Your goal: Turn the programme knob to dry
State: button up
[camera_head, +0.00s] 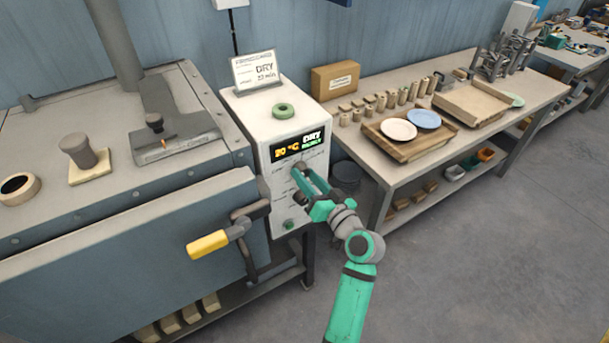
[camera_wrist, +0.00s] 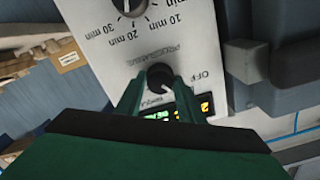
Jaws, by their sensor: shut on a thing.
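The programme knob (camera_wrist: 159,75) is a small dark round knob in the wrist view, on the white control panel (camera_wrist: 190,42). My gripper (camera_wrist: 161,84) is shut on it, one green finger on each side. Near it are the word OFF and other print, partly hidden by the fingers. I cannot make out its pointer. In the head view my gripper (camera_head: 299,171) reaches the panel just below the display (camera_head: 300,145) and hides the knob.
A timer knob (camera_wrist: 130,5) with minute marks sits beside the programme knob. The dryer's yellow handle (camera_head: 207,244) juts out at left. A table (camera_head: 378,165) with plates stands at right.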

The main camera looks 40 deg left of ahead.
jog(key=shift+w+d+r+m, duration=0.1)
jog(key=shift+w+d+m, duration=0.1)
jog(key=shift+m, duration=0.4)
jog(key=shift+w+d+r+m, duration=0.1)
jog(key=shift+w+m, duration=0.05)
jog(key=shift+m, duration=0.45)
jog(key=shift+f, duration=0.1)
jog(key=shift+o, duration=0.2)
jog(key=o, duration=1)
jog(key=shift+s+a, duration=0.15)
jog(key=shift+s, duration=0.05)
jog(key=shift+v, duration=5.45)
jog(key=shift+f, duration=0.1)
